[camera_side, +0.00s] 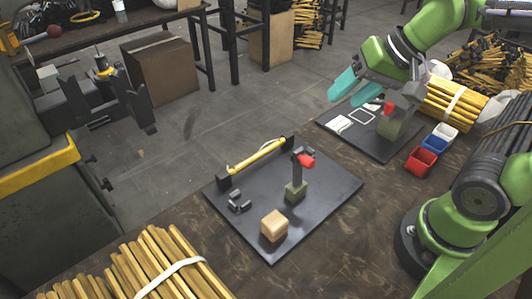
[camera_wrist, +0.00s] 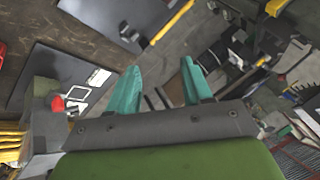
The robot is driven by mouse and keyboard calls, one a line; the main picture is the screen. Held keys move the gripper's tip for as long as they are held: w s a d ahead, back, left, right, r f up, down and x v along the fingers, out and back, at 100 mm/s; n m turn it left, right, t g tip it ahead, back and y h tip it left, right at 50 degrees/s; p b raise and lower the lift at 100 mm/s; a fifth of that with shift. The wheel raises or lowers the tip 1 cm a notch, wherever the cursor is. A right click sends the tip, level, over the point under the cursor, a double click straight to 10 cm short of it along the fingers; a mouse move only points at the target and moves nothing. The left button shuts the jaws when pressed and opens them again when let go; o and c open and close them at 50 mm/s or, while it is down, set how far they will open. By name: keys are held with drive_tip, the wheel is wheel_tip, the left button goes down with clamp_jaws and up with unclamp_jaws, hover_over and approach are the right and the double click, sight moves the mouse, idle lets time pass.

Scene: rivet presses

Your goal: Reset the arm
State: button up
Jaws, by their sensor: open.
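My gripper (camera_side: 354,91) is at the upper right in the side view, raised above the floor beyond the table, near the far dark mat (camera_side: 386,150). Its two teal fingers are apart with nothing between them. In the wrist view the open fingers (camera_wrist: 160,88) point away over the table edge and the floor. My green arm reaches in from the right side.
A near mat (camera_side: 318,207) holds a wooden block (camera_side: 274,226), a red-topped post (camera_side: 296,180), grey clips (camera_side: 239,202) and a yellow-handled bar (camera_side: 257,156). Red (camera_side: 421,160), blue (camera_side: 434,144) and white bins stand at right. Yellow handle bundles (camera_side: 171,264) lie at the front left.

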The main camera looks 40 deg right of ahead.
drive_tip(key=shift+s+d+f+n+t, duration=0.15)
drive_tip(key=shift+s+f+n+t, duration=0.1)
drive_tip(key=shift+s+n, duration=0.35)
drive_tip(key=shift+s+d+f+n+t, duration=0.15)
drive_tip(key=shift+s+n+t, duration=0.2)
drive_tip(key=shift+s, duration=0.4)
drive_tip(key=shift+r, duration=0.1)
